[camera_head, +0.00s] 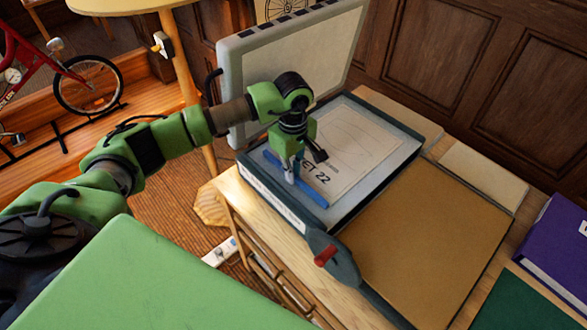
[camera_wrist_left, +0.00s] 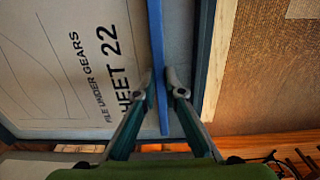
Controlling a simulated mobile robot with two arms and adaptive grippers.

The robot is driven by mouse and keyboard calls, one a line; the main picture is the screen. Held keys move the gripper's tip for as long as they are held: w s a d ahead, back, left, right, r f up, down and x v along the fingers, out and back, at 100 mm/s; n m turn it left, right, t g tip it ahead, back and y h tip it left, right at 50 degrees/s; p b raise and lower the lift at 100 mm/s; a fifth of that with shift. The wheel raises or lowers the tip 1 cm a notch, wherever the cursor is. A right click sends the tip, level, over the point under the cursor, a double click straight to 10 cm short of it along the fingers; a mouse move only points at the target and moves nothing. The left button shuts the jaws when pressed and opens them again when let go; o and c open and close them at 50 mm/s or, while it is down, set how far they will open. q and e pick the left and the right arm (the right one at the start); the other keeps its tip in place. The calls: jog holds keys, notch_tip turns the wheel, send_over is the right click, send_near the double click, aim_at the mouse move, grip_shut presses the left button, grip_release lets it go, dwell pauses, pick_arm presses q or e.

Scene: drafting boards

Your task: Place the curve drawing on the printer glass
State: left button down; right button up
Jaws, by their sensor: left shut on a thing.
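The curve drawing (camera_head: 352,150) is a pale sheet with curved lines and a blue strip (camera_head: 312,190) along its near edge. In the left wrist view the drawing (camera_wrist_left: 75,60) reads "FILE UNDER GEARS" and "SHEET 22". It is over the printer glass (camera_head: 398,142), inside the dark frame; I cannot tell whether it lies flat on it. The glass also shows beside the strip in the left wrist view (camera_wrist_left: 184,35). The printer lid (camera_head: 290,50) stands open behind. My left gripper (camera_head: 291,176) points down, shut on the blue strip (camera_wrist_left: 156,50). My right gripper is out of view.
A tan board (camera_head: 430,230) with a dark bar and red knob (camera_head: 325,255) is right of the printer. A purple binder (camera_head: 560,245) and dark green item (camera_head: 515,300) sit at the right. A green surface (camera_head: 150,280) fills the lower left.

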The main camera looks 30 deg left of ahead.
pick_arm(q)
jog(key=c, duration=2.1)
grip_release()
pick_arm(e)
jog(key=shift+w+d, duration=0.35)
pick_arm(q)
jog(key=shift+r, duration=0.1)
notch_tip(320, 180, up, 12)
jog(key=b, duration=0.3)
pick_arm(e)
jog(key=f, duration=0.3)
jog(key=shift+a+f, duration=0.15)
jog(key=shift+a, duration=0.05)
pick_arm(q)
jog(key=shift+s+f, duration=0.1)
jog(key=shift+f, duration=0.1)
